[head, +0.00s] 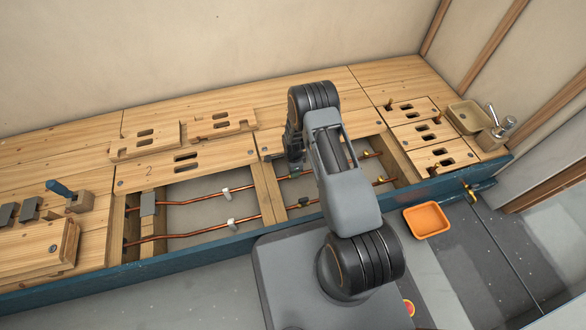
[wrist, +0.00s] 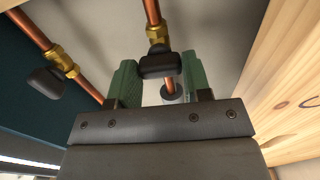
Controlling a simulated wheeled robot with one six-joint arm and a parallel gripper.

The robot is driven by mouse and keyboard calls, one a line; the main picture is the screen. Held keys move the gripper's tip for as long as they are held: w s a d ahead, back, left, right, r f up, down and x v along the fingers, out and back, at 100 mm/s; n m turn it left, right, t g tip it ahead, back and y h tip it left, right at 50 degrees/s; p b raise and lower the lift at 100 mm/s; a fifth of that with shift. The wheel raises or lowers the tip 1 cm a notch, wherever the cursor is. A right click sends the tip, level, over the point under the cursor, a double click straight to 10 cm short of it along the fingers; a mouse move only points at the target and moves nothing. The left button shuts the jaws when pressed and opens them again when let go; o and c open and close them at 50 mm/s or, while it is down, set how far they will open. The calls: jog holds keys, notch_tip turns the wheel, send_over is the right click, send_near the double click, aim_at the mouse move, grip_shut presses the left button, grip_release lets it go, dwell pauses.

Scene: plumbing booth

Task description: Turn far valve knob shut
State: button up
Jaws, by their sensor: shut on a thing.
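The far valve (wrist: 157,33) is a brass fitting on a copper pipe, in the top middle of the wrist view. Its black knob (wrist: 160,63) lies crosswise to the pipe in that picture. My gripper (wrist: 161,80) has its green-padded fingers on both sides of this knob and is shut on it. The near valve (wrist: 60,58) sits on the other pipe at the left, with its black knob (wrist: 46,83) free.
Wooden joists (head: 268,195) border the opening, and wood (wrist: 285,85) rises close at the right in the wrist view. A blue front panel (head: 200,244) runs along the near edge. An orange tray (head: 428,221) lies on the floor at the right.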

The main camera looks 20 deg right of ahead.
jog(key=o, duration=0.9)
jog(key=shift+r, duration=0.1)
notch_tip(320, 180, up, 14)
jog(key=p, duration=0.6)
jog(key=shift+f, duration=0.2)
jog(key=shift+r, duration=0.1)
